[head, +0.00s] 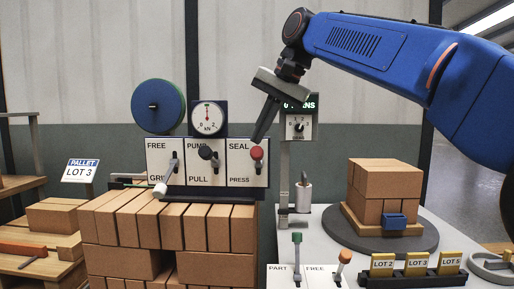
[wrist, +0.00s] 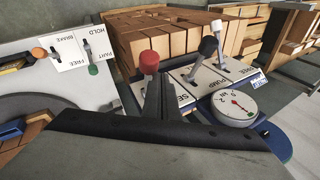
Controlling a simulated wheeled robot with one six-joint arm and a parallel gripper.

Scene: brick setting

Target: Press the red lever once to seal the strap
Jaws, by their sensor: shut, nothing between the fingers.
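The red lever (head: 257,153) stands on the panel plate marked SEAL and PRESS (head: 248,178), its round knob near the top of the plate. In the wrist view the red knob (wrist: 149,62) shows on its stalk just beyond my fingertips. My gripper (head: 256,140) is shut and empty, pointing down at the knob from above; it also shows in the wrist view (wrist: 158,82). Fingertips and knob overlap in both views, and I cannot tell whether they touch. A force gauge (head: 208,117) in kN stands above the panel, its needle pointing up.
A black-knobbed PUMP lever (head: 206,153) and a white-knobbed FREE lever (head: 160,189) sit left of the red one. Stacked bricks (head: 170,228) stand below the panel. A post with a green display (head: 299,104), partly hidden, stands close right. Bricks (head: 384,190) rest on a turntable (head: 340,232).

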